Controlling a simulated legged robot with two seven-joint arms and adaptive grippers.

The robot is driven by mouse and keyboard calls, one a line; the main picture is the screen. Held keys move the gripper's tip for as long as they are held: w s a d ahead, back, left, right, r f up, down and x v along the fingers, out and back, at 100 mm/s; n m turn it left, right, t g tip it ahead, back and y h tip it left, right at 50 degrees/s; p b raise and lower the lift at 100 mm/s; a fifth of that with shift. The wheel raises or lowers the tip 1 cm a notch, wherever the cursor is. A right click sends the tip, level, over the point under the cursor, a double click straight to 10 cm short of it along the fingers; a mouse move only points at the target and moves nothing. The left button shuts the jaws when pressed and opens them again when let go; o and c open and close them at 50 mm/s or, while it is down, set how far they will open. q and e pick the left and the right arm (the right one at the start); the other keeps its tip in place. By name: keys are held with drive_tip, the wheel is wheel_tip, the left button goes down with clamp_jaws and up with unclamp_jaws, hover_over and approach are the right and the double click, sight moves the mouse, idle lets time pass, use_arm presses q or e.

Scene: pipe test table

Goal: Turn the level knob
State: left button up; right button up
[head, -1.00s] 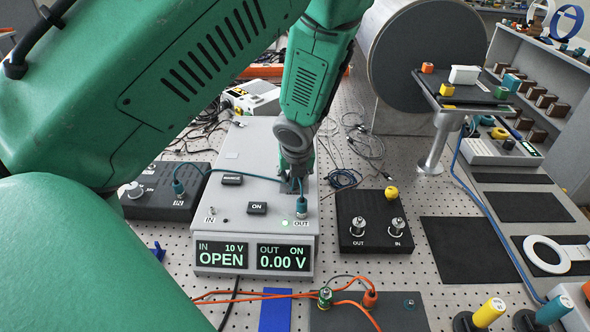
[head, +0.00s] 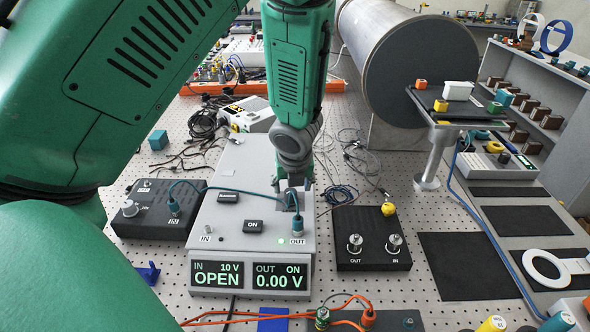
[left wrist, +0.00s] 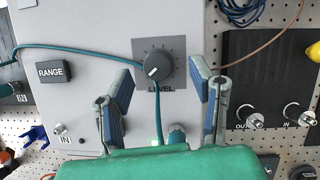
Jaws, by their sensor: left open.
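The level knob (left wrist: 157,65) is a round black dial with a white pointer, above the word LEVEL on the grey box (head: 225,180). In the left wrist view its pointer slants down to the left. My left gripper (head: 292,194) hangs over the back right of the box and hides the knob in the head view. In the left wrist view my left gripper (left wrist: 160,92) is open, with one finger on each side below the knob. Neither finger visibly touches it. A teal cable runs below the knob between the fingers. My right gripper is not in view.
The box display (head: 250,277) reads IN 10 V OPEN and OUT ON 0.00 V. A teal plug (head: 297,226) stands near OUT, close to my gripper. A black box (head: 372,240) with two connectors is to the right, another black box (head: 155,208) to the left.

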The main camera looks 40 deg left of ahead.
use_arm(q)
drive_tip(key=v, duration=0.8)
drive_tip(key=shift+r, duration=0.2)
drive_tip(key=shift+f, duration=0.1)
